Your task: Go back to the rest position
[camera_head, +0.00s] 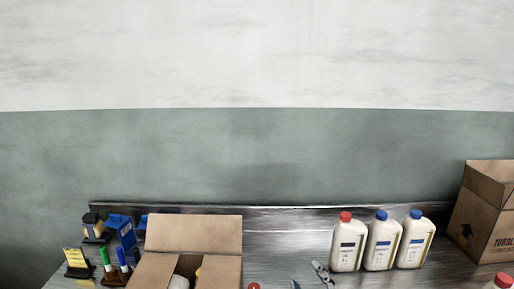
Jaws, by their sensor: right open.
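My right gripper (316,270) shows only in part at the bottom edge, right of centre, as grey finger parts in front of the metal bench. It is open, and I see nothing held in it. The rest of it is cut off by the frame. My left gripper is not in view. White bottles stand upright on the bench to the right of it: one with a red cap (347,243) and two with blue caps, the middle one (382,242) and the right one (414,241).
An open cardboard box (194,233) stands left of centre with pale items inside. Another cardboard box (487,215) stands at the right. A red-capped bottle (501,283) is cut off at bottom right. Markers (122,259) and small holders crowd the left.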

